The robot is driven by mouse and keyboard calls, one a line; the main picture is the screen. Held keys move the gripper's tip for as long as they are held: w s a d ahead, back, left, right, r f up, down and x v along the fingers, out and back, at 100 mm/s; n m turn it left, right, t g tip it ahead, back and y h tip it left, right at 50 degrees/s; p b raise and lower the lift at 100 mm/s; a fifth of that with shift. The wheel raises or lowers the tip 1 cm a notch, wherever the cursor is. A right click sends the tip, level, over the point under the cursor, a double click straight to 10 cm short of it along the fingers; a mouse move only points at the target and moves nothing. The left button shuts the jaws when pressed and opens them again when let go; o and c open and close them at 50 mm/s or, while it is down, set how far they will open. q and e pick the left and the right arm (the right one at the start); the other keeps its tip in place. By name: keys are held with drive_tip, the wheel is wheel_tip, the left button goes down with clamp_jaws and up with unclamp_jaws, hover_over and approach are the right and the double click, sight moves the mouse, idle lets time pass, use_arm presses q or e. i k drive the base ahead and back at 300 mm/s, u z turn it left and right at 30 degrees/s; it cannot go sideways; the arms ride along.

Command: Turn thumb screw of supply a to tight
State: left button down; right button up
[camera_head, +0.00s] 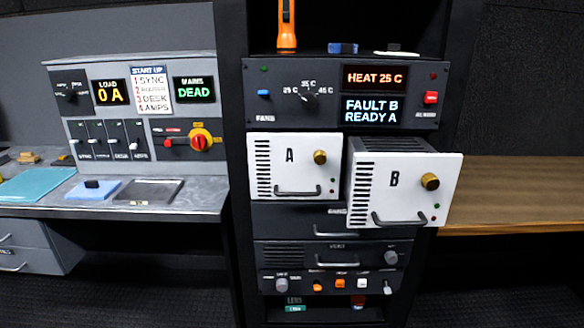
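Supply A (288,183) is a white module in the rack, with a black letter A, side vents and a dark handle (298,191). Its brass thumb screw (320,157) is at the upper right of its face; whether it is tight cannot be seen. Supply B (393,202) stands to its right, sticking out of the rack towards me, with its own brass thumb screw (430,181). The panel display (374,109) above reads "FAULT B READY A". Neither of my grippers shows in the head view.
The fan panel (283,108) sits above the supplies, with an orange flashlight (287,27) standing on top. Supply B's protruding body is an obstacle right of supply A. A control desk (205,196) stands left and a wooden counter (510,185) right. Room before supply A looks free.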

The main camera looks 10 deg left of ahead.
sight(319, 157)
drive_tip(key=k, duration=1.2)
drive_tip(key=u, duration=0.8)
drive_tip(key=i, duration=1.4)
drive_tip(key=z, duration=0.55)
